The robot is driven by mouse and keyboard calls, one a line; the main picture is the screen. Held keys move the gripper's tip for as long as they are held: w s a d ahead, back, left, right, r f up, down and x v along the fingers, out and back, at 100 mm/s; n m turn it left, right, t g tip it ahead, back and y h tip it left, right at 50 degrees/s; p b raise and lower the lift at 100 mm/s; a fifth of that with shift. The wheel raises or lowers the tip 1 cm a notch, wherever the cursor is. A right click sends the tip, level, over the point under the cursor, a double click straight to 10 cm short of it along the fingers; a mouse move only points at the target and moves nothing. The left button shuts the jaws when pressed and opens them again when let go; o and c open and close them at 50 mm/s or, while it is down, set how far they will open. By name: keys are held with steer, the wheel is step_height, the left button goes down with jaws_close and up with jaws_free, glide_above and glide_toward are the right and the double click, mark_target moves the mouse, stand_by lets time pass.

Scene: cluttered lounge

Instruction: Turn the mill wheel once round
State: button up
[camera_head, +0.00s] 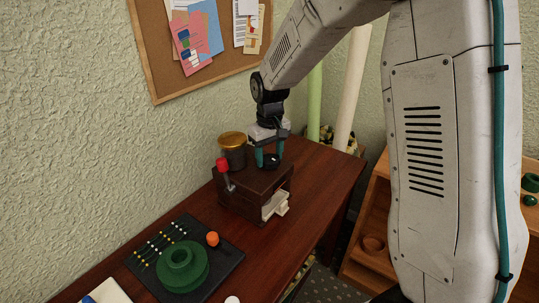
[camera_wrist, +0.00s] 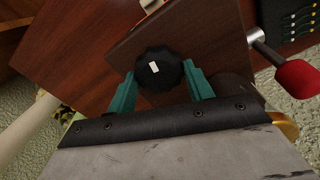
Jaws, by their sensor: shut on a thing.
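The mill is a dark brown wooden box (camera_head: 243,197) on the table, with a pale drawer (camera_head: 273,206) partly out at its front. Its wheel is a black, scalloped knob (camera_wrist: 160,68) on the top face, with a white mark on it. In the head view the wheel is mostly hidden by the fingers. My gripper (camera_head: 269,157) reaches down from above. Its teal fingers stand on opposite sides of the wheel in the wrist view and are shut on it. A lever with a red knob (camera_head: 222,164) rises from the mill's left side; it also shows in the wrist view (camera_wrist: 297,78).
A dark jar with a gold lid (camera_head: 232,140) stands close behind the mill. A black mat (camera_head: 224,262) with a green ring-shaped piece (camera_head: 182,266), an orange knob and several pins lies nearer on the table (camera_head: 323,172). The wall is close on the left.

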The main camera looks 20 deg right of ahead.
mark_target(271, 157)
steer(key=m, duration=0.5)
steer(key=shift+d+m, duration=0.1)
steer(key=shift+m, duration=0.2)
steer(key=shift+r+m, duration=0.1)
steer(key=shift+m, duration=2.2)
steer(key=o, duration=1)
steer(key=shift+c, duration=0.2)
step_height(271, 157, up, 8)
steer(key=shift+f, duration=0.15)
